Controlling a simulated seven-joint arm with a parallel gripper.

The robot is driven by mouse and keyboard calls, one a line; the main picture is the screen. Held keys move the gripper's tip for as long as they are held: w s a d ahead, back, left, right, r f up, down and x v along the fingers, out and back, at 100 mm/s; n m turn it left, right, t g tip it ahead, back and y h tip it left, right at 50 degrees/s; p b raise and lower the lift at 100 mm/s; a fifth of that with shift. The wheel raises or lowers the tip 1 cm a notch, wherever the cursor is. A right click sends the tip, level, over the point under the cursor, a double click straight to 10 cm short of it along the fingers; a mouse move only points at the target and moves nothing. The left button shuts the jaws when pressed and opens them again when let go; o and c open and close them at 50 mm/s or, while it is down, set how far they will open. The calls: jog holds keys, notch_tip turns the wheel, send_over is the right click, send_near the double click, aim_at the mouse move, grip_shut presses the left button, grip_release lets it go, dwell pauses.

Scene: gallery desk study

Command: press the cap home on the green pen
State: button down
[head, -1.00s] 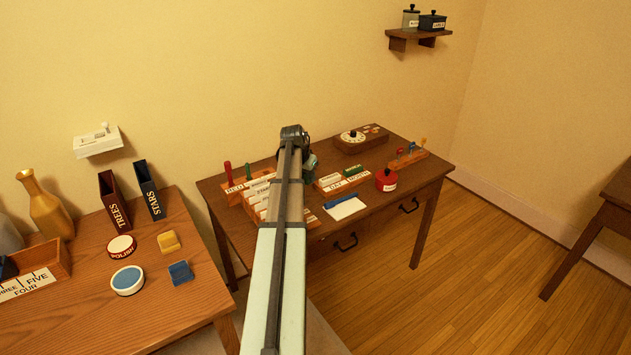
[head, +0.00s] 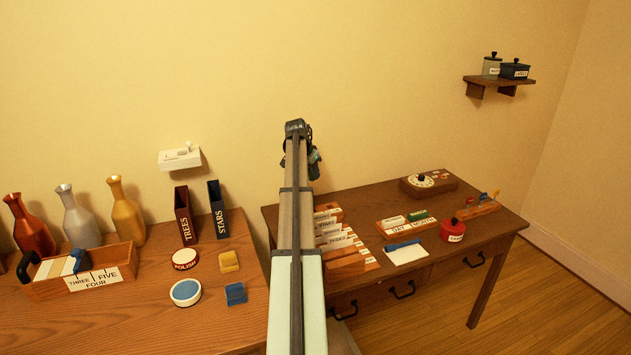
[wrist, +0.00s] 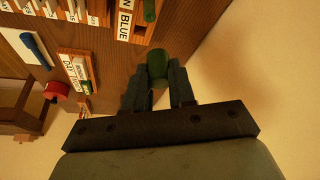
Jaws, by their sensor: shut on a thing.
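My gripper (wrist: 158,76) is shut on a dark green cylinder, which looks like the pen cap (wrist: 157,60), in the wrist view. A second green cylinder (wrist: 150,10), which looks like the green pen, shows at the top edge, at a wooden rack (wrist: 140,32) with a label reading BLUE. The cap and this cylinder are apart in the picture. In the head view my gripper (head: 315,165) is a small dark shape against the wall, above the dark desk's back left. My arm hides the pen rack there, and the cap cannot be made out.
The dark desk (head: 375,190) holds a card file (head: 345,250), a DAY and MONTH box (head: 400,225), a blue pen (head: 403,244) on white paper, a red pot (head: 452,230) and a dial box (head: 430,184). A lighter table (head: 150,330) stands left.

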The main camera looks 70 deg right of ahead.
jog(key=shift+s+a+m, duration=0.2)
jog(key=shift+a+m, duration=0.05)
jog(key=shift+m, duration=0.05)
jog(key=shift+f, duration=0.1)
jog(key=shift+f+m+g, duration=0.1)
jog(key=shift+m+g, duration=0.2)
jog(key=shift+a+f, duration=0.1)
jog(key=shift+f, duration=2.95)
jog(key=shift+f, duration=0.2)
jog(key=c, duration=0.9)
grip_release()
jog(key=shift+o, duration=0.6)
